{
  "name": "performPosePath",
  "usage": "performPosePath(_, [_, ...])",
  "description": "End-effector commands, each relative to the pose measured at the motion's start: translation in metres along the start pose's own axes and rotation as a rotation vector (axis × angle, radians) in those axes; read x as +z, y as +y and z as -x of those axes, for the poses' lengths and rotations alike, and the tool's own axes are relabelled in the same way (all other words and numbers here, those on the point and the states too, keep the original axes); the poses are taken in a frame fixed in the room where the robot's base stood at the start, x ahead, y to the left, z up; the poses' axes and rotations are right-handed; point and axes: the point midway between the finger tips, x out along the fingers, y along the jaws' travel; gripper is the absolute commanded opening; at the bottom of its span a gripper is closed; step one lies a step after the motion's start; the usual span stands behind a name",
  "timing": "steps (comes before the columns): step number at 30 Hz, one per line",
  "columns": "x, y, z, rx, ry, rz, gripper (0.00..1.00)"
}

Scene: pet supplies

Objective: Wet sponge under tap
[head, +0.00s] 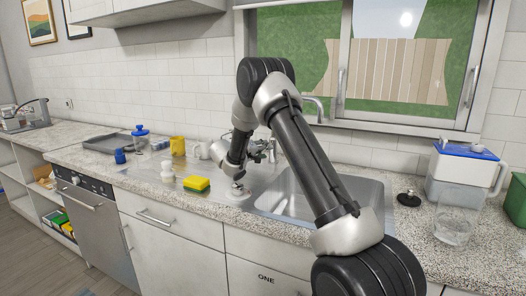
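A grey tray (103,143) is further left. A black plug (408,197) and a clear pitcher (456,222) are right of the sink.

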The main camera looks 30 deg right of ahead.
Motion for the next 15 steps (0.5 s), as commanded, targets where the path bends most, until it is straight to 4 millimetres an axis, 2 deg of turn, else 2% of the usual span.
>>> performPosePath(9, [-0.0002,0.0,-0.004,0.0,0.001,0.001,0.37])
performPosePath(15, [-0.0002,0.0001,-0.0039,0.0,0.001,0.001,0.01])
